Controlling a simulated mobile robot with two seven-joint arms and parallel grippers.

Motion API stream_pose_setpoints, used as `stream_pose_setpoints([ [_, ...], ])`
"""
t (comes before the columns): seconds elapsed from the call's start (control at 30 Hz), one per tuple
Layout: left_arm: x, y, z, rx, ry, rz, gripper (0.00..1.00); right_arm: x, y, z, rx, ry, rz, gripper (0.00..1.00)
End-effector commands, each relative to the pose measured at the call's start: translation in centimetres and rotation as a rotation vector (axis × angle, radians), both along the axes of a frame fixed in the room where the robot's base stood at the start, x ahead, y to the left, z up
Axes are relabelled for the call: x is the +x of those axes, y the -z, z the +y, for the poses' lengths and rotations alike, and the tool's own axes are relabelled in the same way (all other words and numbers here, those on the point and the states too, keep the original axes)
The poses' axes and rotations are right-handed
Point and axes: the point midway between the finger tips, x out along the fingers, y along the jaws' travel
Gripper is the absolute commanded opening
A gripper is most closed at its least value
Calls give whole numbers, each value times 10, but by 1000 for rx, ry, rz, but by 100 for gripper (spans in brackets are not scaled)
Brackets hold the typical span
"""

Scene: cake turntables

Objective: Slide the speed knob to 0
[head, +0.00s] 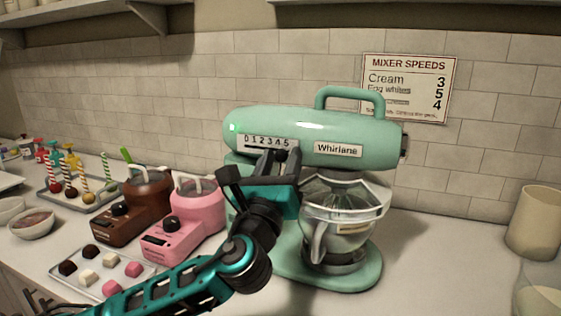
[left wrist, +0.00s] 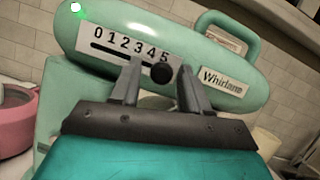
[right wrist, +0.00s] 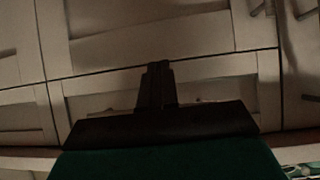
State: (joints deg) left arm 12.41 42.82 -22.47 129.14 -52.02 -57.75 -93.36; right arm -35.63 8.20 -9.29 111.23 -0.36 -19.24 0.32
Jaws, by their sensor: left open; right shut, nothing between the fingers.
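The mint green mixer (head: 360,150) stands on the counter, with a green light lit at the left end of its head. Its speed scale (head: 262,140) reads 0 to 5 from left to right. In the left wrist view the black speed knob (left wrist: 162,74) sits at the right end of the slot, just past the 5. My left gripper (left wrist: 163,72) is open, with a finger on either side of the knob; I cannot tell whether they touch it. In the head view this gripper (head: 278,158) hides the knob. My right gripper (right wrist: 157,70) is shut and empty, facing cabinet fronts.
A glass bowl (head: 345,205) sits under the mixer head. A pink machine (head: 185,225) and a brown machine (head: 130,205) stand left of my left arm, near a tray of sweets (head: 75,270). A speed sign (head: 408,88) hangs on the wall.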

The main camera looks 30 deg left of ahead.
Motion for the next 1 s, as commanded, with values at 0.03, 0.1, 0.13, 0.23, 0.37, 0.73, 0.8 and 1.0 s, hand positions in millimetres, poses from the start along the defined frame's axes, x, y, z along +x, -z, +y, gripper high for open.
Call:
stream_pose_setpoints([
  [0.03,0,0,0,0,0,0,44,0,0,0,0,0,0,0],
  [0.1,0,0,0,0,0,0,38,0,0,0,0,0,0,0],
  [0.13,0,0,0,0,0,0,35,0,0,0,0,0,0,0],
  [0.23,0,0,0,0,0,0,25,0,0,0,0,0,0,0],
  [0.37,0,0,0,0,0,0,13,0,0,0,0,0,1,0],
  [0.73,0,0,0,0,0,0,0,-1,1,0,0,-1,3,0],
  [0.8,0,0,0,0,0,0,0,-2,1,0,0,-1,4,0],
  [1.0,-3,3,13,2,-5,4,0,-2,3,0,-1,-1,5,0],
])
